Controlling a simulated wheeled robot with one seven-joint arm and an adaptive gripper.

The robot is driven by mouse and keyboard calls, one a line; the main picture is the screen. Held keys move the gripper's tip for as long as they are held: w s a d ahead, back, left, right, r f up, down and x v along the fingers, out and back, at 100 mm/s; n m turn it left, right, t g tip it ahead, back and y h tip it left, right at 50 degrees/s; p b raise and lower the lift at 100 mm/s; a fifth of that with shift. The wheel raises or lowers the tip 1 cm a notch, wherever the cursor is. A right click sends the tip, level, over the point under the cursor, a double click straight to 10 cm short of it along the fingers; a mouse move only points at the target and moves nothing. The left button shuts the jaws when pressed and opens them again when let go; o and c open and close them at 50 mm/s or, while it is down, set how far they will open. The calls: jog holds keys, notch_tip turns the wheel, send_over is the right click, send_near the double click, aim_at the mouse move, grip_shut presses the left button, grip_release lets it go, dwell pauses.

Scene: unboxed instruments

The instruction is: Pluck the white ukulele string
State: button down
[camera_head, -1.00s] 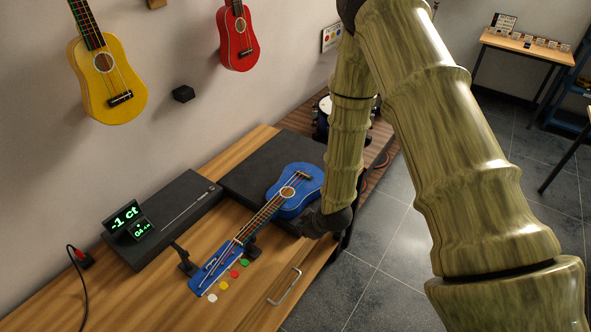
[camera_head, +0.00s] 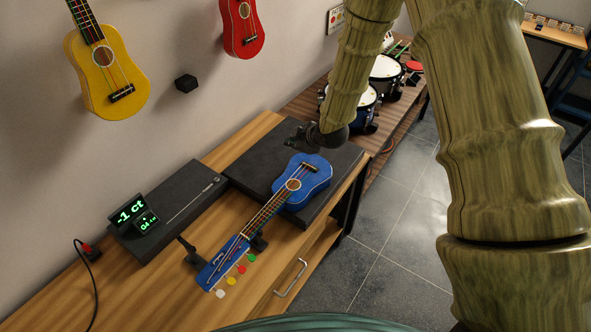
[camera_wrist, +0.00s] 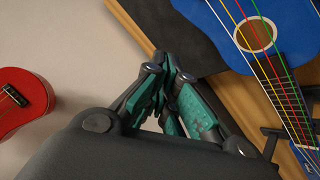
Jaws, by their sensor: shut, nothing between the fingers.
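The blue ukulele (camera_head: 314,181) lies face up, its body on a black slab and its neck running to the lower left; it also shows in the wrist view (camera_wrist: 218,42). Its coloured strings cross the sound hole in the wrist view. The white string (camera_wrist: 260,82) appears as the leftmost pale line there; in the head view the strings are too thin to tell apart. My gripper (camera_head: 290,142) is behind the ukulele body, above the black slab and apart from the strings. Its fingers (camera_wrist: 171,62) are closed together and empty.
A black box with a green display (camera_head: 130,211) stands left of the ukulele. White, yellow, red and green dots (camera_head: 231,281) lie beside the headstock. Yellow (camera_head: 107,75) and red (camera_head: 243,25) ukuleles hang on the wall. Drums (camera_head: 385,75) stand beyond the black slab (camera_head: 249,171).

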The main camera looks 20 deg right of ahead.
jog(key=shift+d, duration=0.1)
jog(key=shift+f+b, duration=2.45)
jog(key=shift+f, duration=1.95)
jog(key=shift+f, duration=0.1)
jog(key=shift+f+b, duration=0.3)
jog(key=shift+f, duration=0.05)
jog(key=shift+f, duration=0.25)
jog(key=shift+r, duration=0.75)
jog(key=shift+r, duration=0.1)
jog(key=shift+r+p, duration=1.45)
jog(key=shift+r, duration=0.95)
